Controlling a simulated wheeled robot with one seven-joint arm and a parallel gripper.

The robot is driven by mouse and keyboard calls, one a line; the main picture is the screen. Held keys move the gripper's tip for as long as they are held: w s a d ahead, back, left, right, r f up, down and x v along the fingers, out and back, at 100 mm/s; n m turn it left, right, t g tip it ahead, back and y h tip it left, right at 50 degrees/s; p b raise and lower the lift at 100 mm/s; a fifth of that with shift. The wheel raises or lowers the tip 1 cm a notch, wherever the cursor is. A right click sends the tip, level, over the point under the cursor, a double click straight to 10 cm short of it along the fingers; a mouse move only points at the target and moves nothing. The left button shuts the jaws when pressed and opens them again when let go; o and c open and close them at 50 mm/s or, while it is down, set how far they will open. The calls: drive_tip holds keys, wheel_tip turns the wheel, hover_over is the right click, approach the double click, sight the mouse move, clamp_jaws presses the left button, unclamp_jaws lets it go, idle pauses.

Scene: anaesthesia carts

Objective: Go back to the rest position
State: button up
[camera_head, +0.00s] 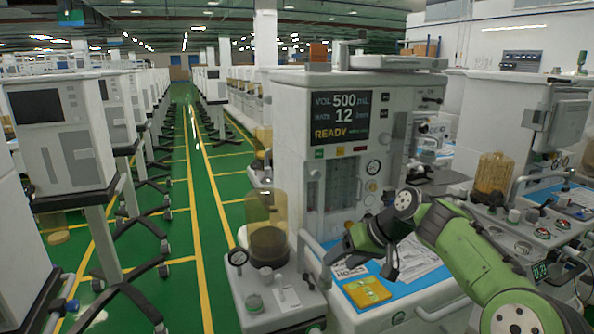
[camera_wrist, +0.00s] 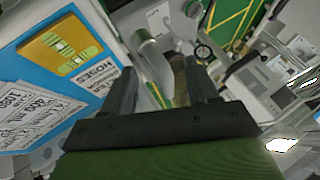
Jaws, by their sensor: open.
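My gripper (camera_wrist: 160,88) shows in the wrist view with its two dark fingers apart and nothing between them. In the head view my green arm reaches in from the lower right, and my gripper (camera_head: 368,250) is over the blue work surface of the near anaesthesia cart (camera_head: 290,120). A yellow packet (camera_head: 367,292) lies on that surface below and in front of the gripper, apart from it. The yellow packet (camera_wrist: 62,47) also shows at the upper left of the wrist view.
Printed sheets (camera_head: 418,262) lie on the blue surface beside the packet. An amber bellows canister (camera_head: 266,225) stands left of the gripper. A second cart (camera_head: 530,120) with an amber canister (camera_head: 493,178) stands at right. A green aisle (camera_head: 195,200) runs between rows of carts at left.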

drive_tip(key=s+a+h, duration=0.3)
drive_tip(key=s+h, duration=0.1)
drive_tip(key=s, duration=0.5)
drive_tip(key=s+d+f+m+t+h, duration=0.15)
drive_tip(key=s+d, duration=0.25)
drive_tip(key=s, duration=1)
drive_tip(key=s+d+f+m+h, duration=0.1)
drive_tip(key=s+d+m, duration=0.15)
drive_tip(key=s, duration=1.05)
wheel_tip(320, 180, up, 13)
drive_tip(key=d+n+p, duration=0.1)
drive_tip(key=p, duration=1.2)
drive_tip(key=shift+r, duration=0.15)
